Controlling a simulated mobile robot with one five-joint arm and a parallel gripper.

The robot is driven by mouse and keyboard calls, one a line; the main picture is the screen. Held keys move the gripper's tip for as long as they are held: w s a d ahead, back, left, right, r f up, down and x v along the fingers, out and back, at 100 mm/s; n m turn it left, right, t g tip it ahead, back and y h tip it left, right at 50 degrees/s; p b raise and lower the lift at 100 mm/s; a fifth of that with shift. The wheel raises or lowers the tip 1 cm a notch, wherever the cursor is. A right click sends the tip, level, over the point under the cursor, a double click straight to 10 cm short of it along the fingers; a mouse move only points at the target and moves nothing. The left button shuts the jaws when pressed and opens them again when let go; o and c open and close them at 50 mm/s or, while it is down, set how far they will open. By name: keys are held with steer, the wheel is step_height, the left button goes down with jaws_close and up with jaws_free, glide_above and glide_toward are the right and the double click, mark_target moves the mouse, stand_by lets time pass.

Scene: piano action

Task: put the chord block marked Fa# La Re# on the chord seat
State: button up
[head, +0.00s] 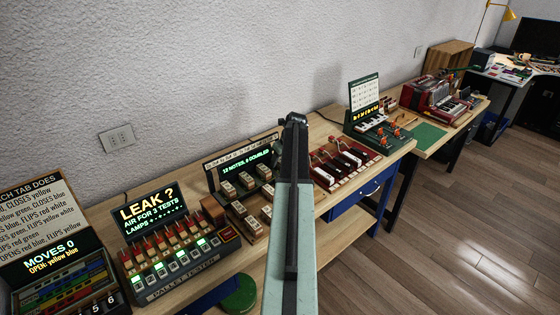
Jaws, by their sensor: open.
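Several pale chord blocks with dark markings sit on a dark rack (229,222) in the middle of the bench. One pale block (228,189) is at the rack's left, and others stand in rows to its right and in front. The markings are too small to read, so I cannot tell which block is Fa# La Re#. I cannot pick out the chord seat with certainty; my arm covers the rack's right side. My arm rises through the middle of the view to a dark end. No gripper jaws can be made out.
A display reading "12 notes, 0 doubled" (247,158) stands behind the rack. Left is the pallet tester (186,283); right are a red key stand (343,167), a green keyboard device (377,131) and a red accordion (437,98). The floor (450,230) at right is clear.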

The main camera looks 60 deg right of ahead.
steer(key=p+v, duration=1)
steer(key=v, duration=0.2)
steer(key=shift+f, duration=0.1)
steer(key=shift+a, duration=0.1)
